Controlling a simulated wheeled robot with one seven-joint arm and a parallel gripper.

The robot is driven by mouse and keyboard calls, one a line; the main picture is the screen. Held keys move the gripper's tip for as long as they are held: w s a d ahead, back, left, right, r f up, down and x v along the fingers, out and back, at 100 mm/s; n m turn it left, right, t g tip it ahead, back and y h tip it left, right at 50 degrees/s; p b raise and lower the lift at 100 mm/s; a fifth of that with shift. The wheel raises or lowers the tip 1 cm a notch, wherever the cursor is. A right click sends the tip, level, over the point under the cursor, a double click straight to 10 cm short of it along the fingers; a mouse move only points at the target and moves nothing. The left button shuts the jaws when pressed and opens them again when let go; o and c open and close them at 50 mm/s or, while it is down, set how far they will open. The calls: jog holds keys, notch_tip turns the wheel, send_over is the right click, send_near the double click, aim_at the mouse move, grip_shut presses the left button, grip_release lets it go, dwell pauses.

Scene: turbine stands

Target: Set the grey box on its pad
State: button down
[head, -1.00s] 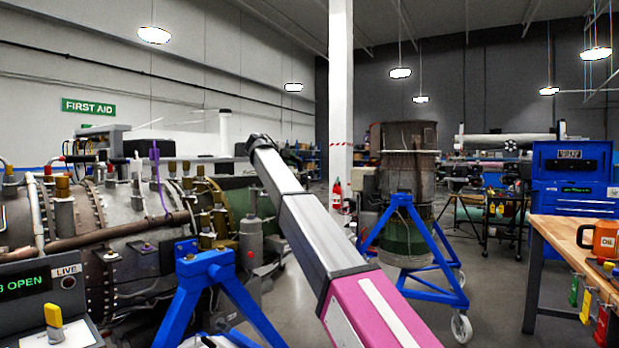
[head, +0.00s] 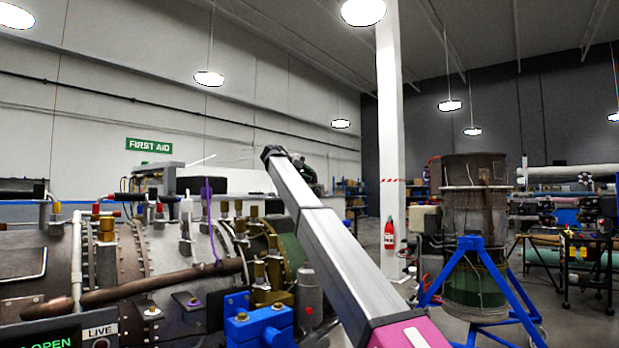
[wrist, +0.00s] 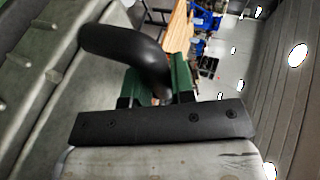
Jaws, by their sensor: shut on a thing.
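In the wrist view my gripper (wrist: 156,88) has green fingers on a dark bolted bar. The fingers are shut on a thick black curved handle that passes between them. A large grey ribbed surface (wrist: 45,85) fills the left of that view beside the handle. It looks like the grey box, but its full shape and underside are out of frame. In the head view my silver and pink arm reaches up and away. My gripper and the box cannot be made out there. I cannot pick out the pad in either view.
A large turbine engine (head: 150,260) with pipes lies across the left, near a blue stand (head: 260,325). An upright brown engine (head: 472,200) sits in a blue wheeled frame (head: 475,265) at right. A white column (head: 391,130) stands between. Grey floor shows around the frame.

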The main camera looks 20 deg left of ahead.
jog(key=shift+w, duration=0.2)
jog(key=shift+f, duration=2.3)
jog(key=shift+a, duration=0.15)
jog(key=shift+f, duration=0.95)
jog(key=shift+s+f+y, duration=0.15)
jog(key=shift+f+y, duration=0.15)
jog(key=shift+f, duration=0.1)
